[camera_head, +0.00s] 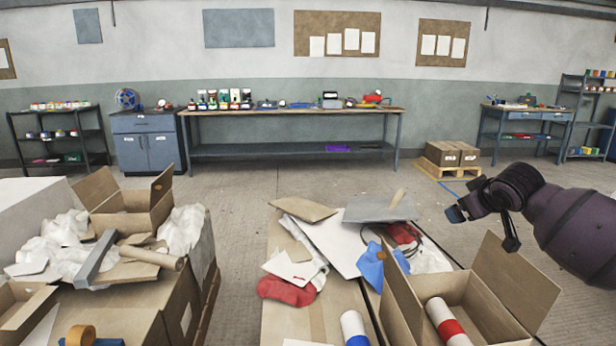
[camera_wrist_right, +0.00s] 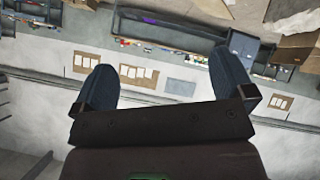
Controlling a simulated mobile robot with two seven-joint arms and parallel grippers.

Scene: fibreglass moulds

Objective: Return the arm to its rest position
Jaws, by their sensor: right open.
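My right arm comes in from the right in the head view. Its dark gripper (camera_head: 482,228) is raised in the air above the open cardboard box (camera_head: 518,283) at the front right. In the right wrist view the two blue-grey fingers of the gripper (camera_wrist_right: 165,72) stand wide apart with nothing between them. Background wall and tables show beyond them, upside down. My left arm and gripper are not in view.
A table (camera_head: 325,310) in front carries a red cloth (camera_head: 286,291), sheets and white cylinders with coloured bands. Another cluttered box pile (camera_head: 130,310) stands at left. A long workbench (camera_head: 290,111) lines the back wall. Open floor lies between.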

